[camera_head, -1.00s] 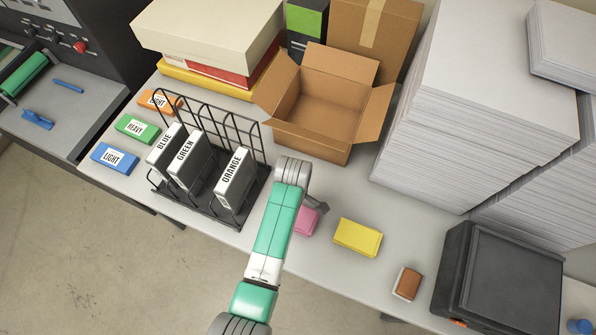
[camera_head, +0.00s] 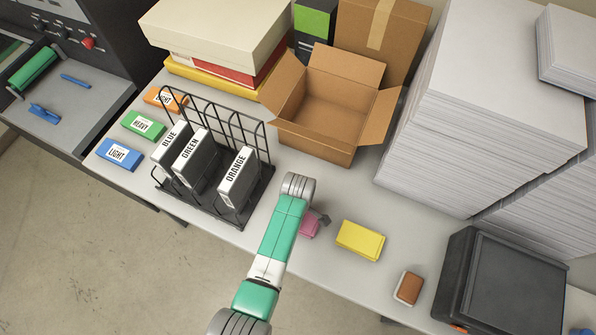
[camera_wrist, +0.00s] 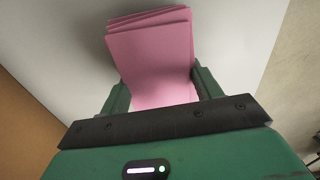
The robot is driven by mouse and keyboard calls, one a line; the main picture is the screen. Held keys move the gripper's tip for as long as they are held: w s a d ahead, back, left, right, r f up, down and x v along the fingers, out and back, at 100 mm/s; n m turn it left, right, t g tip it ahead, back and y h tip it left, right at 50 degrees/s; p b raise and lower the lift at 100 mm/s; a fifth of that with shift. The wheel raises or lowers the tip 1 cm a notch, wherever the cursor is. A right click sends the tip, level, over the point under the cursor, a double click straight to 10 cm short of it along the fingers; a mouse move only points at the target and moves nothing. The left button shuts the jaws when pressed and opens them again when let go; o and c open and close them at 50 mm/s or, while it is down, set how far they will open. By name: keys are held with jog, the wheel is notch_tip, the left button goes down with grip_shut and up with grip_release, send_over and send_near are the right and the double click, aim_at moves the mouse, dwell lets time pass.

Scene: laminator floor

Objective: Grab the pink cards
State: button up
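The pink cards (camera_head: 309,228) lie on the table, partly hidden by my arm's end in the head view. In the wrist view the pink cards (camera_wrist: 155,55) are a small stack with slightly uneven far edges. My gripper (camera_wrist: 163,88) has its two green fingers on either side of the stack's near part. The fingers are wide apart and the stack sits a little askew between them; a thin light strip shows beside the right finger. Contact on the left side is unclear. In the head view my gripper (camera_head: 316,222) is low over the cards.
A yellow card stack (camera_head: 360,240) lies just right of the pink one, then a brown one (camera_head: 408,288). A wire rack (camera_head: 258,196) with labelled binders stands left. An open cardboard box (camera_head: 318,140) is behind. Tall paper stacks (camera_head: 470,120) and a black case (camera_head: 500,285) bound the right.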

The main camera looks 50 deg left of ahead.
jog(key=shift+c, duration=0.4)
jog(key=shift+r, duration=0.55)
notch_tip(320, 180, up, 2)
jog(key=shift+r, duration=0.2)
jog(key=s+d, duration=0.3)
jog(key=s, duration=0.4)
jog(key=s+d+r, duration=0.1)
jog(key=s+d, duration=0.3)
jog(key=s, duration=0.3)
jog(key=shift+d+r+p, duration=0.2)
jog(key=shift+r+p, duration=0.1)
